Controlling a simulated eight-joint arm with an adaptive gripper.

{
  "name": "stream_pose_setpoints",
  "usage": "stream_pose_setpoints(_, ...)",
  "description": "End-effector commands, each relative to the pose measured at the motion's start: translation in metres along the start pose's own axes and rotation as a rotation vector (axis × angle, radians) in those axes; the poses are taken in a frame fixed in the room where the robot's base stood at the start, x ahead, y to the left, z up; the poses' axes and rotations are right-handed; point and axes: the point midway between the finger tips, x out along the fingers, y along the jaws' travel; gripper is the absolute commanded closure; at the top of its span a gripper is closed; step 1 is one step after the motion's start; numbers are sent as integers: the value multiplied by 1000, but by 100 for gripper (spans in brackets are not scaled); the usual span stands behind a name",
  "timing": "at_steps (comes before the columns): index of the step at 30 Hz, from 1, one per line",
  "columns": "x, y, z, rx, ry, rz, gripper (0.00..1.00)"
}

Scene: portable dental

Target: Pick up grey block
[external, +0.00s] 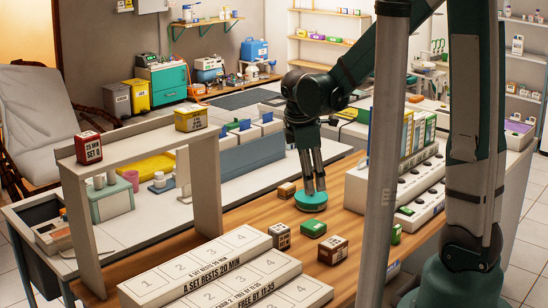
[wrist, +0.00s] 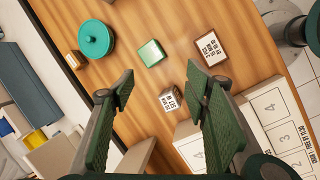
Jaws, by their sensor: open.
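I see no block that is plainly grey. Small blocks with pale, printed faces and brown sides lie on the wooden counter. One of them (external: 281,236) lies left of centre, and a larger one (external: 332,250) lies to its right. In the wrist view a small printed block (wrist: 172,99) appears between my fingers, and a larger printed one (wrist: 210,48) lies farther up. My gripper (external: 313,188) is open and empty, pointing down above the counter. It also shows in the wrist view (wrist: 160,85), with its fingers wide apart.
A green block (external: 312,228) and a teal round lid (external: 313,207) lie near my gripper, with a tan block (external: 287,190) beside them. White numbered trays (external: 200,262) stand in front. A white rack (external: 420,175) stands at right, and a raised shelf (external: 140,145) at left.

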Motion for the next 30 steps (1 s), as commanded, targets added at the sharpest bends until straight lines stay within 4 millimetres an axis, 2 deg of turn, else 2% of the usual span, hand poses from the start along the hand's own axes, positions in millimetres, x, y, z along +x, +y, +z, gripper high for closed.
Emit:
stream_pose_setpoints(1,9,0,-13,-42,-7,-3,54)
stream_pose_setpoints(9,44,-8,-68,-265,-54,-28,54)
stream_pose_setpoints(18,80,-23,-122,-481,-102,-55,54)
stream_pose_setpoints(24,91,-29,-138,-550,-117,-65,54)
stream_pose_setpoints(30,92,-30,-140,-560,-119,-66,54)
